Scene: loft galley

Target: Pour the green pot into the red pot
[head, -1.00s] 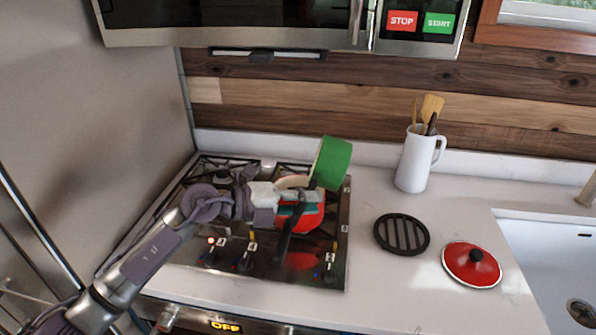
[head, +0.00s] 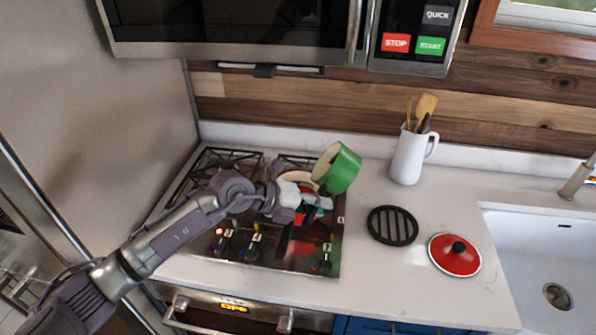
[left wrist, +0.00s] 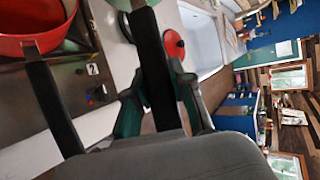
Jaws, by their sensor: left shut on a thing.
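The green pot (head: 342,168) is tilted on its side above the right part of the stove, its pale opening facing left. My left gripper (head: 306,204) is shut on the green pot's dark handle (left wrist: 153,62), which runs between its fingers in the left wrist view. The red pot (head: 297,177) stands on the stove below and left of the green pot, partly hidden by it and my gripper. Its red wall shows at the upper left of the left wrist view (left wrist: 38,42). What is inside the pots cannot be made out. My right gripper is out of view.
A black round trivet (head: 392,225) and a red lid (head: 454,256) lie on the counter right of the stove (head: 222,250). A white jug (head: 408,157) with utensils stands behind them. The sink (head: 540,265) is at far right. A microwave (head: 235,30) hangs above.

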